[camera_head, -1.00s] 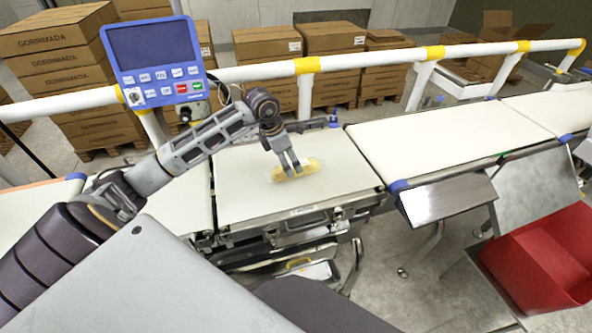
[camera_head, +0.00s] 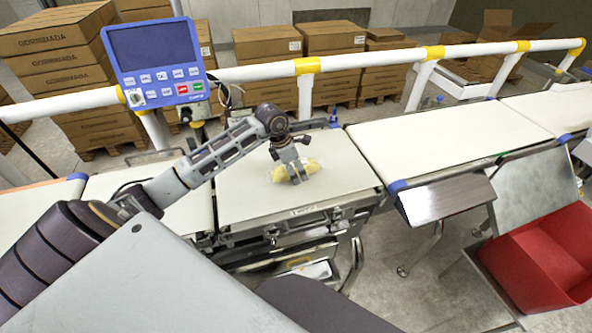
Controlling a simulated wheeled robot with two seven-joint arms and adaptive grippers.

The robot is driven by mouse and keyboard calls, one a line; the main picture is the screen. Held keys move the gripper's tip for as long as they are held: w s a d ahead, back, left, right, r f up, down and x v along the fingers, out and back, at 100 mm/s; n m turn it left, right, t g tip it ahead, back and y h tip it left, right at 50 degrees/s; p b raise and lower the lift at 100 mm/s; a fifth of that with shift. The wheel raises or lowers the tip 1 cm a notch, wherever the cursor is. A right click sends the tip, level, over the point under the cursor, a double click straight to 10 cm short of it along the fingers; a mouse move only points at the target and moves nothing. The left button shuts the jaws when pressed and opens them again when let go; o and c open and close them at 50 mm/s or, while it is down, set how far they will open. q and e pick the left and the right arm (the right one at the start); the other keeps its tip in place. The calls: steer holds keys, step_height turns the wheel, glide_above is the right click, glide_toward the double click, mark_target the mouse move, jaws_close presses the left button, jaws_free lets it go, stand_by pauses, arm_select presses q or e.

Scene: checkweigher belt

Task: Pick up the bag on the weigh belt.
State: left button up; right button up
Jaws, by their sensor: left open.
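The bag (camera_head: 310,167) is a small clear pouch with yellow contents. The jaws are open, with one finger at each side of the bag as far as I can see. Whether they touch it is too small to tell. My right gripper is outside the view.
A blue control panel (camera_head: 155,62) stands behind at the left. A white rail (camera_head: 370,63) runs along the back, with cartons (camera_head: 268,45) behind it. Another belt (camera_head: 440,135) continues at the right. A metal chute (camera_head: 525,185) and red bin (camera_head: 545,255) are at the lower right.

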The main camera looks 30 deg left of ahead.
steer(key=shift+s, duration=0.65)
arm_select(q)
steer(key=c, duration=1.2)
steer(key=shift+c, duration=0.5)
steer(key=shift+r, duration=0.95)
step_height(320, 180, up, 7)
steer(key=shift+r+b, duration=0.1)
steer(key=shift+b, duration=0.2)
steer(key=shift+r, duration=0.5)
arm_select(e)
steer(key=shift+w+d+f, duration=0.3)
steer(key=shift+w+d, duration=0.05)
